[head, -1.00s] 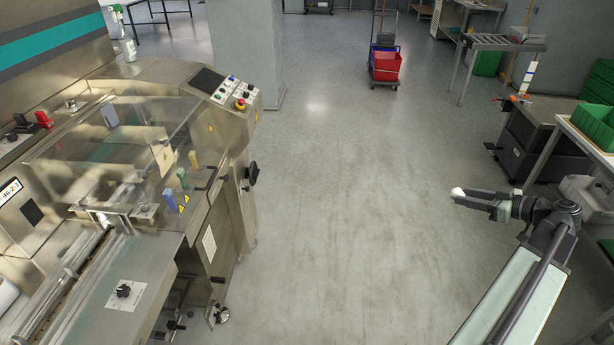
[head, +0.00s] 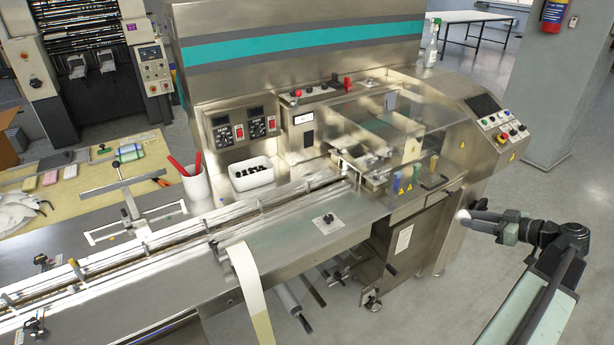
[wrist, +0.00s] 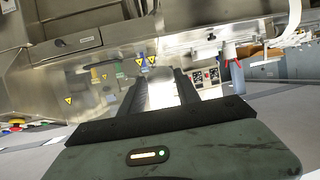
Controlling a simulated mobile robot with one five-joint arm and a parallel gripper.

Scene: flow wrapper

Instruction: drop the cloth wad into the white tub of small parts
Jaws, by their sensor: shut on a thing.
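The white tub of small parts (head: 252,181) stands on the machine's back ledge in the head view, with dark small parts showing inside. My gripper (head: 468,215) is at the right of the head view, in front of the machine's right end and well away from the tub. It is shut on the white cloth wad (head: 463,214), which shows as a small pale lump at its tip. In the wrist view my gripper's dark fingers (wrist: 162,88) point toward the machine, with a bright pale patch between them. I cannot clearly make out the tub in the wrist view.
A white cup (head: 196,186) with red handles stands left of the tub. A clear guard (head: 400,125) and control panel (head: 497,122) are on the machine's right part. A steel deck (head: 300,235) with a film strip (head: 247,290) lies in front. Open floor (head: 565,200) lies right.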

